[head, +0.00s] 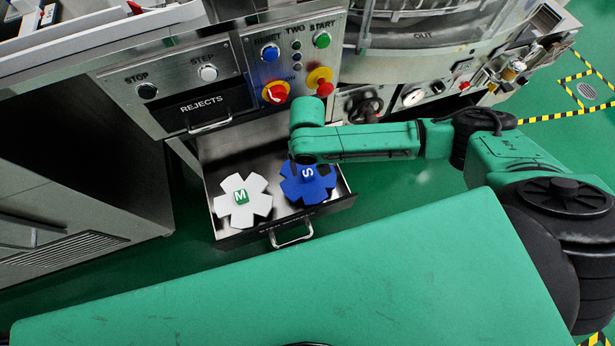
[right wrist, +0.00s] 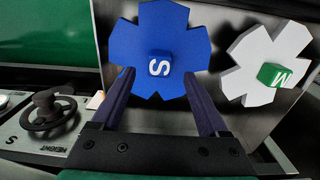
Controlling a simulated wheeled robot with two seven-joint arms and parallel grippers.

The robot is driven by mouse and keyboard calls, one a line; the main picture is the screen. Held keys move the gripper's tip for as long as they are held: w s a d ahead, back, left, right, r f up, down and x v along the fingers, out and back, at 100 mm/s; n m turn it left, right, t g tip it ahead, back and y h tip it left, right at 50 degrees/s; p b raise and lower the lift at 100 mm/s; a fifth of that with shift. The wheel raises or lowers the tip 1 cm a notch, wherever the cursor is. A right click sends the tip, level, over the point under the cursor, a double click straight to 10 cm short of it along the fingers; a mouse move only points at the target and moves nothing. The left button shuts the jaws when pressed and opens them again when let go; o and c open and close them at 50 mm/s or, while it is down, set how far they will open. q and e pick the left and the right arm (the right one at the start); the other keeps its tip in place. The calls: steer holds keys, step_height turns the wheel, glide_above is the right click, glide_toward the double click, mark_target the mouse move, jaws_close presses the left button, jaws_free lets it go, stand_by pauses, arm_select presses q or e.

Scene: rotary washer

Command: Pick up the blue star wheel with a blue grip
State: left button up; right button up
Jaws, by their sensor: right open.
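The blue star wheel (head: 307,184) lies in the open drawer (head: 228,241), at its right side in the head view. Its raised blue grip is marked with a white S. In the right wrist view the blue star wheel (right wrist: 133,47) fills the upper middle, with its blue grip (right wrist: 160,66) between and beyond my fingertips. My right gripper (right wrist: 158,82) is open, with one dark finger on each side of the grip and nothing held. In the head view my right arm hides part of the wheel. My left gripper is not in view.
A white star wheel (head: 242,201) with a green grip marked M lies left of the blue one in the drawer. The drawer handle (head: 291,236) is at the front. The control panel (head: 290,62) with buttons and a handwheel (head: 365,107) stand behind.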

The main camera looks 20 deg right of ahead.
mark_target(308, 172)
step_height(308, 172, down, 5)
steer(key=shift+d+b, duration=0.1)
steer(key=shift+b, duration=0.4)
jaws_close()
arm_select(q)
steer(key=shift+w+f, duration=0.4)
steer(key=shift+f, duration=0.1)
arm_select(e)
steer(key=shift+r, duration=0.1)
